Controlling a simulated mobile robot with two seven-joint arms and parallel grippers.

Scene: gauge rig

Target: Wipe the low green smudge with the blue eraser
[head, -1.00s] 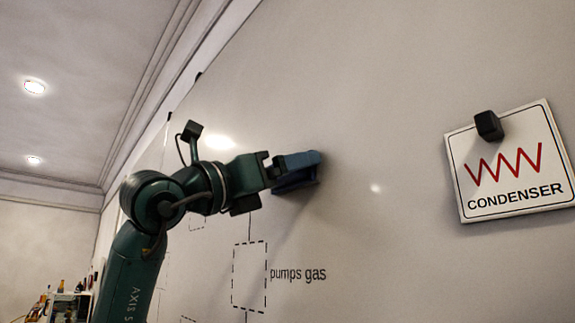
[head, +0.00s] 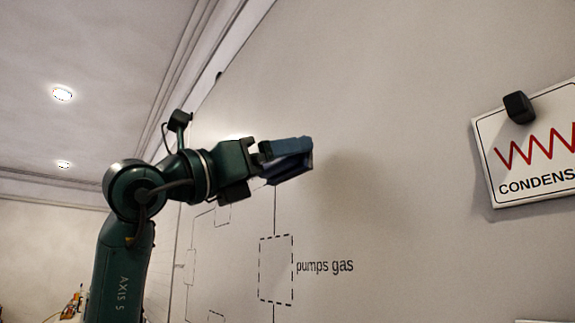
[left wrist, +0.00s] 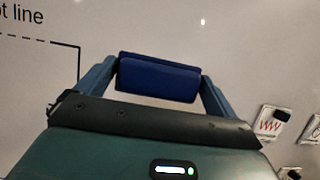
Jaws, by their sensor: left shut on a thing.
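The blue eraser (head: 290,173) is held at the end of my left gripper (head: 284,158), in front of the whiteboard (head: 400,130) and above the dashed box. In the left wrist view the eraser (left wrist: 158,77) lies between the two blue fingers of my left gripper (left wrist: 157,88), which are shut on its ends. I cannot tell surely whether the eraser touches the board; a soft shadow falls to its right. No green smudge shows in either view. My right gripper is not in view.
A white CONDENSER sign (head: 528,150) with a black clip (head: 519,107) is on the board at right. Below the eraser is a dashed box (head: 276,270) labelled "pumps gas". Board between gripper and sign is bare. Bottles (head: 73,303) stand far off at lower left.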

